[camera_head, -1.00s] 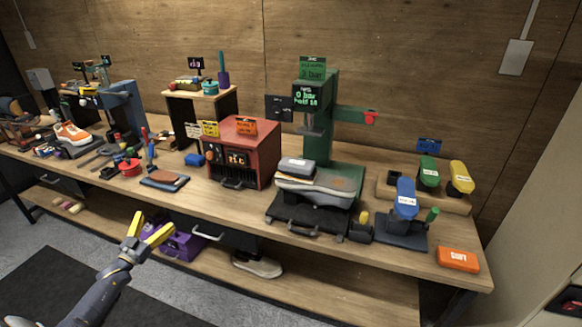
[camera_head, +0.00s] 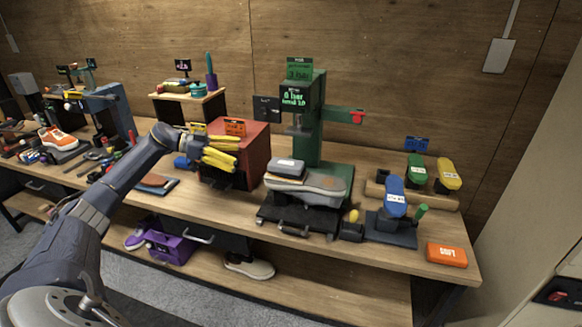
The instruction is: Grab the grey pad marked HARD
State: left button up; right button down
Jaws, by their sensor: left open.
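A grey pad (camera_head: 286,166) with a light label lies on top of a grey sole-shaped piece (camera_head: 306,184) at the green press, in the middle of the bench. Its label is too small to read. My left gripper (camera_head: 236,153), with yellow fingers, is open and empty. It is in front of the red oven-like box, to the left of the grey pad and apart from it, with its fingers pointing right. My right gripper is not in view.
The red box (camera_head: 252,150) stands left of the press. The green press column (camera_head: 310,130) rises behind the pad. An orange pad marked SOFT (camera_head: 447,255) lies at the bench's right end. Blue (camera_head: 395,197), green and yellow brushes stand at the right.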

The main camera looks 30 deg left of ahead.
aim_at(276, 163)
pick_arm(q)
jog(key=x, duration=1.6)
jog(key=shift+w+f, duration=0.15)
jog(key=shift+w, duration=0.05)
jog(key=c, duration=1.6)
